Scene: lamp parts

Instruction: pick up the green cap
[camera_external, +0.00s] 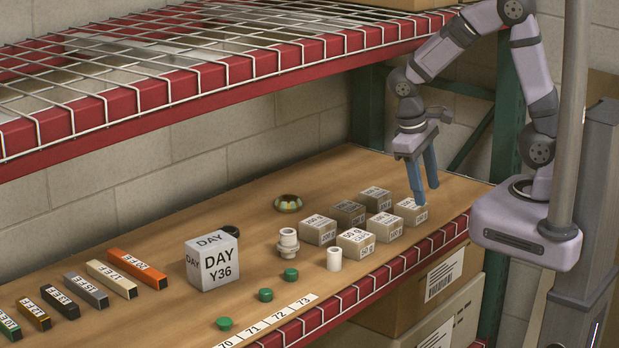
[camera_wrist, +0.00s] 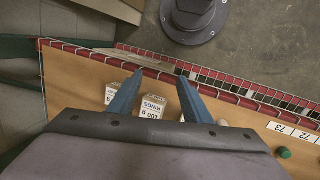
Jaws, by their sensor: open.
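Three green caps lie on the wooden shelf in the external view: one near the white fittings (camera_external: 290,274), a middle green cap (camera_external: 265,295), and a green cap at the front left (camera_external: 224,323). One green cap (camera_wrist: 284,153) shows at the right edge of the wrist view. My gripper (camera_external: 427,196) is open with blue fingers pointing down at the right end of the shelf, above or beside the small labelled boxes, well to the right of the caps. In the wrist view my gripper (camera_wrist: 157,85) has its fingers apart, with a labelled box (camera_wrist: 153,105) showing between them.
Several small labelled boxes (camera_external: 355,242) stand between my gripper and the caps. A white fitting (camera_external: 289,243) and a white cylinder (camera_external: 334,259) stand near the caps. A large DAY box (camera_external: 212,261) and coloured bars (camera_external: 137,267) are at left. A wire shelf (camera_external: 170,60) hangs above.

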